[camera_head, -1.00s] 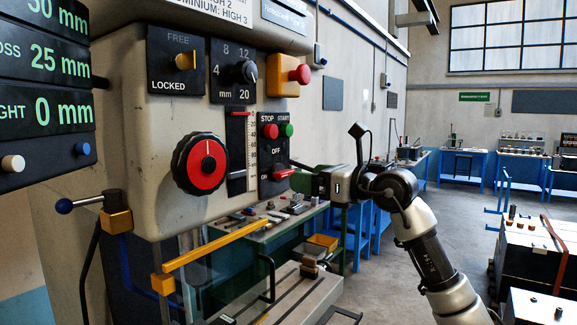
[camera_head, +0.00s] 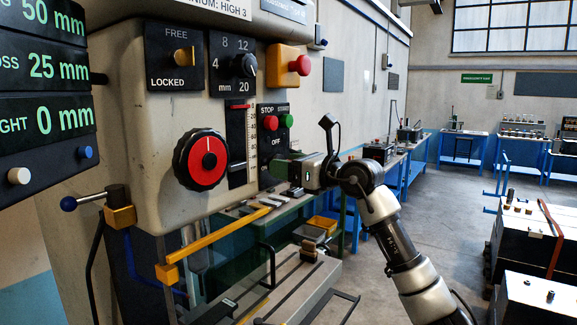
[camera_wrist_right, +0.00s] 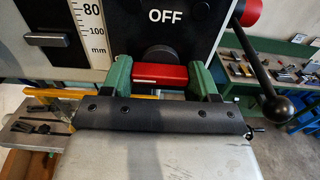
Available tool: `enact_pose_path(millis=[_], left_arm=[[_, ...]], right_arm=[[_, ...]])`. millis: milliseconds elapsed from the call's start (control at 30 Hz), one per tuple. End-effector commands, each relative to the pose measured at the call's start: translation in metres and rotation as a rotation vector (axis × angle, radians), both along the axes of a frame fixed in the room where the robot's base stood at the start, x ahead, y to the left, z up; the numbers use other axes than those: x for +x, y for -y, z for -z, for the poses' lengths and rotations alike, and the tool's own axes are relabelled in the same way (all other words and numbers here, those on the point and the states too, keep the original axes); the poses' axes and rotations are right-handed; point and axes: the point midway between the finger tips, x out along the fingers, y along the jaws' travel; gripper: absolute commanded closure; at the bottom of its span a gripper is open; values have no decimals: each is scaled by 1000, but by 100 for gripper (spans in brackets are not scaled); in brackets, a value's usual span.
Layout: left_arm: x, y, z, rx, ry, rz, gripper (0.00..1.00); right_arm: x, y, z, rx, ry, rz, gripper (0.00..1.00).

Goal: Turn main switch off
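The main switch is a red handle (camera_wrist_right: 160,75) on a round dark hub, on the black panel (camera_wrist_right: 150,30) below the word OFF in the right wrist view. It lies level there. The green fingers of my right gripper (camera_wrist_right: 160,82) stand at both ends of the handle, with no clear gap, and appear shut on it. My left gripper is not in view.
Above the switch are a red stop button (camera_head: 270,122) and a green start button (camera_head: 287,120). A red emergency button (camera_head: 301,65) sits higher on a yellow box. A black-knobbed lever (camera_wrist_right: 277,108) is close on the right. The machine table (camera_head: 275,290) lies below.

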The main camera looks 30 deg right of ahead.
Motion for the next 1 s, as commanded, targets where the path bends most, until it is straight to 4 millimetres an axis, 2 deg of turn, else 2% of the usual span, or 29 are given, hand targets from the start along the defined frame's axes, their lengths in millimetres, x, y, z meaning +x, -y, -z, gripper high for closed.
enact_pose_path(millis=[467,1000], left_arm=[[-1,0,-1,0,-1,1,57],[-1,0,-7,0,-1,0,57]], right_arm=[[0,0,0,87,-36,1,64],[0,0,-1,521,-216,0,64]])
